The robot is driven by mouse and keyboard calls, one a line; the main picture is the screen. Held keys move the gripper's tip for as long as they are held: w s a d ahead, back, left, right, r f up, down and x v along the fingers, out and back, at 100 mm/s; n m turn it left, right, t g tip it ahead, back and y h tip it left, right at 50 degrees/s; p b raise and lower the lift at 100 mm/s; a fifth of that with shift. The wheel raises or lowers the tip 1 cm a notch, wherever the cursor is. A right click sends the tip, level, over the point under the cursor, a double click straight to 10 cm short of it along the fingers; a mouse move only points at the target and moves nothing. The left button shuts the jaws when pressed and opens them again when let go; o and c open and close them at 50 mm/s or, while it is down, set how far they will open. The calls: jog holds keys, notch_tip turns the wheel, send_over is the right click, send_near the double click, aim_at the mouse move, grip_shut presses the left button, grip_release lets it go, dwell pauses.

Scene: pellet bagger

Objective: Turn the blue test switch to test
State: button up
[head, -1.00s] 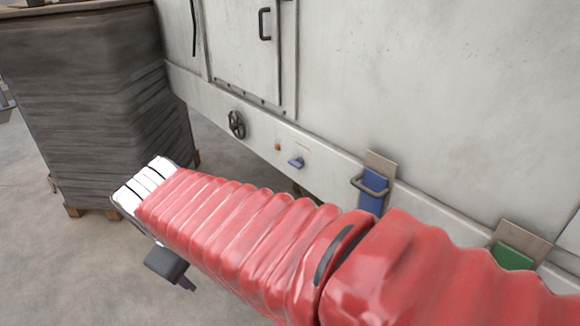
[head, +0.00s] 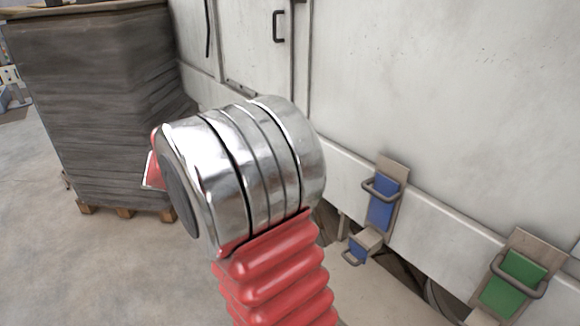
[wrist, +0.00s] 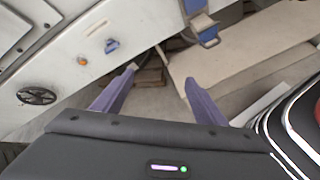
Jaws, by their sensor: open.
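The blue test switch (wrist: 112,46) shows in the wrist view, a small blue knob on the pale machine's lower rail, at the upper left. It lies beyond and to the left of my gripper's fingertips, apart from them. My gripper (wrist: 159,76) shows in the wrist view with two purple fingers spread apart and nothing between them.
A black handwheel (wrist: 37,95) and an orange button (wrist: 82,60) sit left of the switch. Blue (head: 382,203) and green (head: 513,283) panels with metal handles stand on the machine's right side. A dark wrapped stack (head: 95,110) stands at the left. Open floor lies in front.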

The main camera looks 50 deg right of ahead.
jog(key=w+d+f+n+h, duration=0.3)
jog(key=w+d+f, duration=0.1)
jog(key=d, duration=0.3)
jog(key=w+d+f+n+g+h, duration=0.1)
jog(key=w+d+f+n+h, duration=0.3)
jog(key=d, duration=0.4)
jog(key=shift+w+d+f+n, duration=0.3)
jog(key=shift+w+f, duration=0.4)
jog(key=shift+w, duration=0.5)
jog(key=x, duration=1.3)
jog(key=shift+d, duration=0.35)
jog(key=shift+s+r, duration=0.1)
jog(key=shift+c, duration=0.5)
jog(key=c, duration=1)
jog(key=shift+o, duration=0.2)
